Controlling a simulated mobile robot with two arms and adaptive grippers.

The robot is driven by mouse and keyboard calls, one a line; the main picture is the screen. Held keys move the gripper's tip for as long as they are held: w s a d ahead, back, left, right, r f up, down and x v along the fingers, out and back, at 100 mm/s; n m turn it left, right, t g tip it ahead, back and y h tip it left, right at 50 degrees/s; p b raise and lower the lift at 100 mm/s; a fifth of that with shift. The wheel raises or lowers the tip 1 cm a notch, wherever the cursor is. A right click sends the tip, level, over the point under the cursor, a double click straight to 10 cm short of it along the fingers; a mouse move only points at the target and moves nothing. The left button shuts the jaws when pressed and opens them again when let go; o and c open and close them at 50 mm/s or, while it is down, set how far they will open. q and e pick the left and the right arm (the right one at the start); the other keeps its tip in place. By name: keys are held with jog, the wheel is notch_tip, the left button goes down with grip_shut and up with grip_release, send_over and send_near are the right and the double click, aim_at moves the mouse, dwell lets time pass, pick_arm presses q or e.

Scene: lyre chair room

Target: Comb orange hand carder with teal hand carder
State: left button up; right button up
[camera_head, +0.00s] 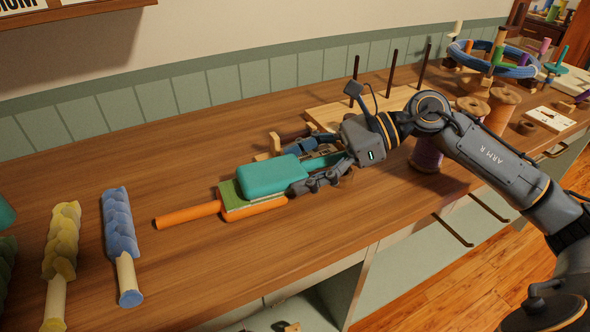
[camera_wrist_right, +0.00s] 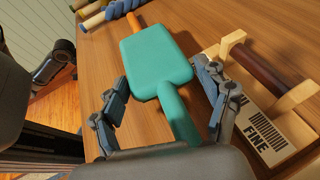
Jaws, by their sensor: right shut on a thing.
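The orange hand carder (camera_head: 186,214) lies on the bench with its handle pointing left. Its pad is mostly hidden beneath the teal hand carder (camera_head: 268,175), which lies over it face down with a green layer between them; whether the faces touch is not clear. My right gripper (camera_head: 290,166) is shut on the teal carder at its handle end, its fingers on either side. In the right wrist view, the teal carder (camera_wrist_right: 158,62) points away from the gripper (camera_wrist_right: 163,76), and the orange handle (camera_wrist_right: 134,20) shows beyond its far edge. My left gripper is not in view.
Blue (camera_head: 121,228) and yellow (camera_head: 62,240) twisted rolls lie to the left. A wooden board with dark pegs (camera_head: 355,68) stands behind my right arm. A wooden piece marked FINE (camera_wrist_right: 262,135) lies beside the gripper. Spools (camera_head: 500,108) stand farther right.

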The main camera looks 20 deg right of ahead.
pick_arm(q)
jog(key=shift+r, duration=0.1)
pick_arm(e)
jog(key=shift+r, duration=0.2)
jog(key=shift+r+p, duration=0.85)
jog(key=shift+r, duration=0.55)
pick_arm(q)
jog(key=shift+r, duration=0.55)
pick_arm(e)
jog(key=shift+d, duration=0.1)
